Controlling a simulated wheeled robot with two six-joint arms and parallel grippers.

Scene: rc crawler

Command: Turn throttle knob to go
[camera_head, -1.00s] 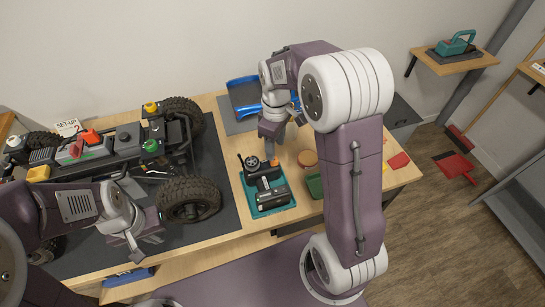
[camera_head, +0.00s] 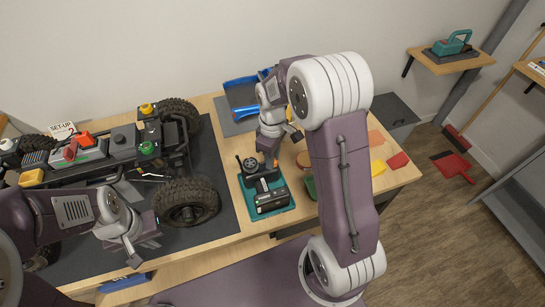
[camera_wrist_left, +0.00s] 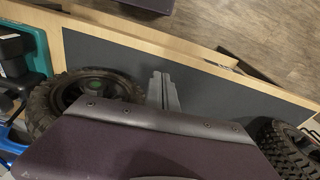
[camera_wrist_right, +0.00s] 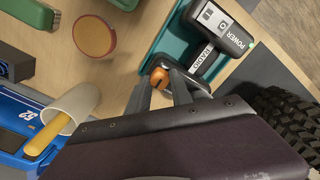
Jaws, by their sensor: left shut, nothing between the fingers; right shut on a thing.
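The black transmitter (camera_head: 268,200) sits in a teal tray (camera_head: 288,206) on the workbench, with a small wheel (camera_head: 250,163) on its far left part. Its orange knob (camera_wrist_right: 160,78) is between the fingertips of my right gripper (camera_wrist_right: 162,84), which is shut on it from above. In the head view, my right gripper (camera_head: 268,157) largely hides the knob, and its pointer or go mark cannot be made out. My left gripper (camera_head: 132,253) is shut and empty over the dark mat, beside the crawler's near wheel (camera_head: 187,203). Its closed fingertips show in the left wrist view (camera_wrist_left: 163,82).
The RC crawler (camera_head: 110,150) fills the left of the bench on a dark mat (camera_head: 222,212).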

